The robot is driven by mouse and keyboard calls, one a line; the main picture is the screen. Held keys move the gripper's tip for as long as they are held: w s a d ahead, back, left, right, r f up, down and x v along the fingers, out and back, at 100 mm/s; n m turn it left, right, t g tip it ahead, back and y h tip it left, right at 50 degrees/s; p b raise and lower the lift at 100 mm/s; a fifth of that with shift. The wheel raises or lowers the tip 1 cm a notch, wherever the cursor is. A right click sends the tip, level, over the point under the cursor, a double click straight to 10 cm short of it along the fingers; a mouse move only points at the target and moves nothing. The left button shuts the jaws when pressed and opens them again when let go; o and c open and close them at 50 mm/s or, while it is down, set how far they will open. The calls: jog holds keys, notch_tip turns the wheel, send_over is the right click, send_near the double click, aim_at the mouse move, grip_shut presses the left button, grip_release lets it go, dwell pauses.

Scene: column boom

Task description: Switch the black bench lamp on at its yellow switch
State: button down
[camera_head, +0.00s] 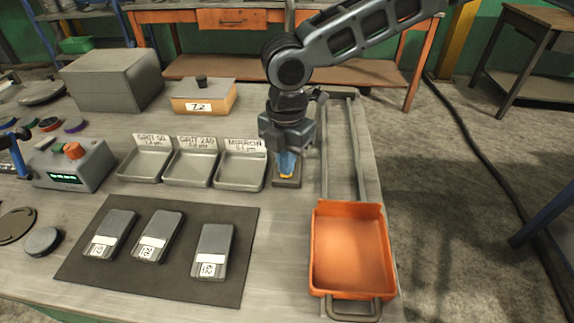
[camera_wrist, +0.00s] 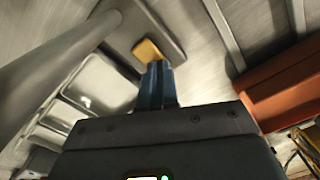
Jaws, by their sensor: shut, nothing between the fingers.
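The black bench lamp stands on the bench behind and below my arm. Its dark base (camera_head: 294,184) shows under my gripper, and in the wrist view the base (camera_wrist: 172,22) fills the top middle. The yellow switch (camera_wrist: 147,50) sits on the base; a sliver of it (camera_head: 286,178) shows in the head view. A grey post (camera_wrist: 62,68) rises past my gripper in the wrist view. My gripper (camera_head: 287,168) points down with its blue fingers (camera_wrist: 156,82) shut and empty, their tips at the switch's edge. I cannot tell whether they touch. The lamp's head is hidden, and whether it is lit is unclear.
Labelled grey trays (camera_head: 240,172) stand just left of my gripper. An orange tray (camera_head: 350,255) on rails lies to the front right. A dark mat (camera_head: 180,272) with several grey blocks is at the front left. A grey control box (camera_head: 75,168) stands far left.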

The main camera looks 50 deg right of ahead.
notch_tip(320, 180, up, 7)
jog(key=p, duration=0.7)
dwell(0.4)
dwell(0.5)
